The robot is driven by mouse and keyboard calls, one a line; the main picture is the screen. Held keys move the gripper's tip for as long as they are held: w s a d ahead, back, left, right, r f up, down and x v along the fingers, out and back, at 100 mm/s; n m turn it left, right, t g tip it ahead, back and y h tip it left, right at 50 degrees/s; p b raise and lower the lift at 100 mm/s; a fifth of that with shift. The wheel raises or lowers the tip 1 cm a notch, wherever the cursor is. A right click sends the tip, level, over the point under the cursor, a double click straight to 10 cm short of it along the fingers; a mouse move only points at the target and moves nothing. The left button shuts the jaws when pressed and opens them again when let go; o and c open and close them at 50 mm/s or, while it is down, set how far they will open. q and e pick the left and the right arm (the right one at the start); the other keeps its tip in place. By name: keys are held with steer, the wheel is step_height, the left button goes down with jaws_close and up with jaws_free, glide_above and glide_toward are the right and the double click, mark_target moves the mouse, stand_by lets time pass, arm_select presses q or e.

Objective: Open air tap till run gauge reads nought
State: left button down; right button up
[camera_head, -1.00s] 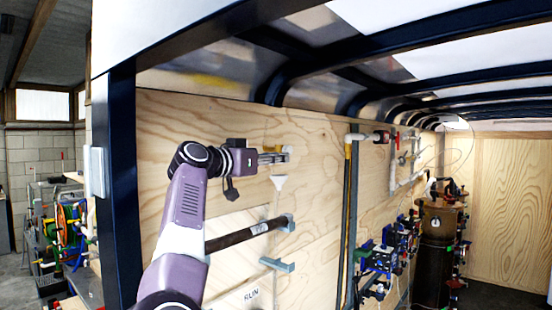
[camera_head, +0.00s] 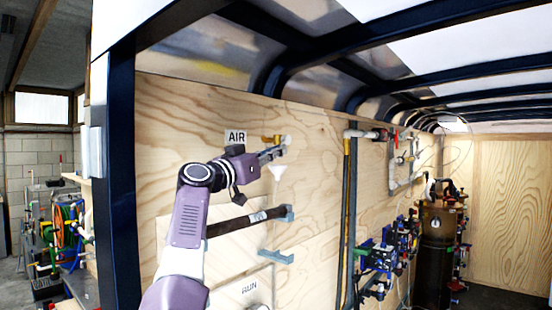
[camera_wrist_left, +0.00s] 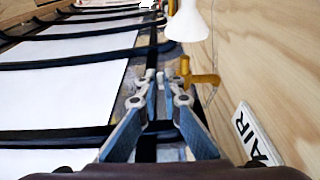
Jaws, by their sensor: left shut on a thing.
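The RUN label (camera_head: 249,287) is low on the wall; no gauge reading can be made out. My right gripper is not in view.
A white funnel (camera_head: 277,173) hangs below the tap. A dark pipe (camera_head: 240,222) lies in a blue-grey bracket under it. Vertical pipes (camera_head: 350,210) and a blue valve cluster (camera_head: 380,255) stand to the right. A dark tank (camera_head: 434,250) stands farther back.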

arm_select(q)
steer(key=c, duration=2.1)
jaws_free()
steer(key=shift+a, duration=0.1)
steer(key=v, duration=0.7)
steer(key=shift+s+a, duration=0.15)
steer(key=shift+s, duration=0.1)
steer(key=shift+o, duration=0.6)
steer(key=shift+f, duration=0.1)
